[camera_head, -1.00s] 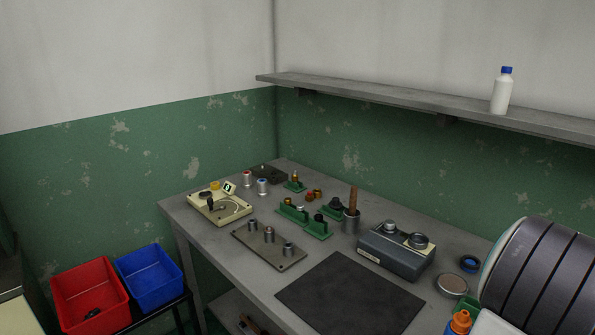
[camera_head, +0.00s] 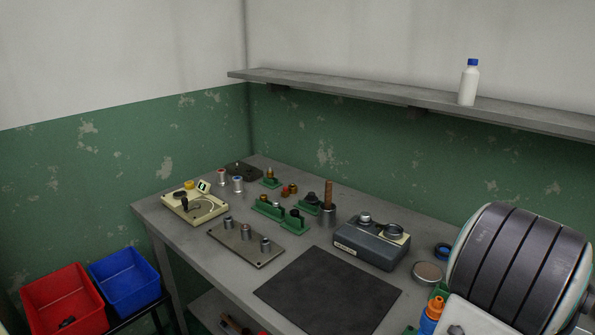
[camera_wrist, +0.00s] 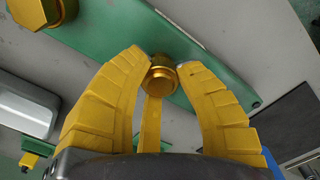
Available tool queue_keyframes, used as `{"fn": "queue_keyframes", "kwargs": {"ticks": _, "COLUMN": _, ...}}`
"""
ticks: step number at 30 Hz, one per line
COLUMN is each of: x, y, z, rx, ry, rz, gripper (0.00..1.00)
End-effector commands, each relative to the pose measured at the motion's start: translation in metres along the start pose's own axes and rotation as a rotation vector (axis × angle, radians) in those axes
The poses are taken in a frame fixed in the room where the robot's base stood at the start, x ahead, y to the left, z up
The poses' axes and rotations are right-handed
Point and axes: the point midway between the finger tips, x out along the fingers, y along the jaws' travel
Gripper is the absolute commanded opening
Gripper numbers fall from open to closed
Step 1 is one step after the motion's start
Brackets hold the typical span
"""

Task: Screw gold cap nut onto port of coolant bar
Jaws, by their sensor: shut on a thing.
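In the wrist view my gripper (camera_wrist: 164,72) has its yellow fingers closed around a small round gold cap nut (camera_wrist: 160,80). The nut sits between the fingertips, over a long green bar (camera_wrist: 205,88) that I take for the coolant bar. A darker round part shows just behind the nut; I cannot tell whether it is a port, or whether the nut touches it. A larger gold hex fitting (camera_wrist: 42,10) stands on the bar at the upper left. In the head view I cannot make out my gripper or the nut.
The head view shows a grey bench with a dark mat (camera_head: 325,292), a grey box device (camera_head: 368,246), a steel plate with posts (camera_head: 225,244) and small green fixtures (camera_head: 268,209). A shelf (camera_head: 350,95) runs above. Red (camera_head: 60,290) and blue (camera_head: 125,280) bins stand left.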

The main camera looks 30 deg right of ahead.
Motion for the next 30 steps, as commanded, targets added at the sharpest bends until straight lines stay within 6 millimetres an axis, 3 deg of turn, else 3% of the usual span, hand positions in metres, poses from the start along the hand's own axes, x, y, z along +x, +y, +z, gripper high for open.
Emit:
{"fn": "queue_keyframes", "kwargs": {"ticks": 6, "x": 0.0018, "y": -0.0012, "z": 0.0007, "rx": 0.116, "ry": -0.003, "rz": -0.005, "gripper": 0.03}}
{"fn": "queue_keyframes", "kwargs": {"ticks": 19, "x": 0.0019, "y": -0.0013, "z": 0.0008, "rx": 0.158, "ry": -0.003, "rz": -0.005, "gripper": 0.03}}
{"fn": "queue_keyframes", "kwargs": {"ticks": 30, "x": 0.0022, "y": -0.0014, "z": 0.0009, "rx": 0.498, "ry": -0.005, "rz": -0.005, "gripper": 0.03}}
